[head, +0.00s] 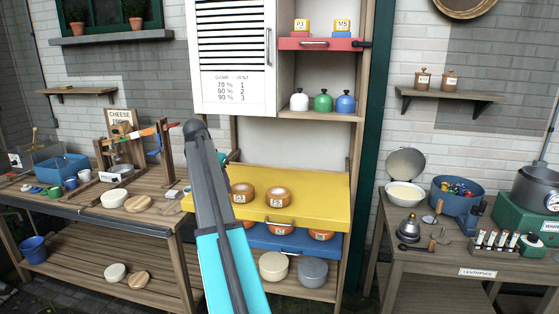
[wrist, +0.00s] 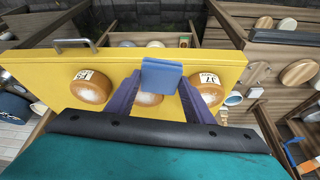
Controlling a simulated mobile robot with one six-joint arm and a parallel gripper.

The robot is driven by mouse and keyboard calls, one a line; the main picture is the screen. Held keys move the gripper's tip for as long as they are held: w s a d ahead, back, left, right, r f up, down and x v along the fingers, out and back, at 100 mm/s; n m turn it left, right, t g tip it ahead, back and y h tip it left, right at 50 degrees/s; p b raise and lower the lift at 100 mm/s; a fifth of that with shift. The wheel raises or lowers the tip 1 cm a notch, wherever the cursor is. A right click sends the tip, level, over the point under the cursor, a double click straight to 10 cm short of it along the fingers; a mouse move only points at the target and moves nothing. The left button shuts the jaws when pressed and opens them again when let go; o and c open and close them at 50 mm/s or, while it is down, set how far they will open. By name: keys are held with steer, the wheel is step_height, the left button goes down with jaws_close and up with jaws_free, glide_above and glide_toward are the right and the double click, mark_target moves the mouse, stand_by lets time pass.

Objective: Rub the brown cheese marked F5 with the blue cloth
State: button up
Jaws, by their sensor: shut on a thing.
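Brown cheeses sit on the yellow shelf (head: 320,190). Two show in the head view, a left one (head: 242,189) and a right one (head: 278,195), with labels too small to read surely. The wrist view shows a left cheese (wrist: 90,92), a right cheese (wrist: 208,95) and a middle cheese (wrist: 148,100), each with a pale patch. My gripper (wrist: 161,80) is shut on the folded blue cloth (wrist: 161,74), which covers part of the middle cheese. I cannot tell whether they touch. The middle label is hidden.
A blue shelf (head: 262,237) with more cheeses lies below the yellow one. The cabinet's white door (head: 232,90) stands at the upper left. Workbenches with tools flank the cabinet, the left one (head: 75,207) and the right one (head: 385,240). The yellow shelf's right part is clear.

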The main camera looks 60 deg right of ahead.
steer(key=s+d+r+m+g, duration=0.1)
steer(key=s+d+r+m, duration=0.1)
steer(key=s+d, duration=0.4)
steer(key=s+d+r+m+g+p, duration=0.1)
steer(key=s+d+r+m, duration=0.2)
steer(key=s+d, duration=0.4)
steer(key=d+m, duration=0.1)
steer(key=d, duration=0.6)
steer(key=shift+d+g, duration=0.3)
steer(key=shift+s, duration=0.1)
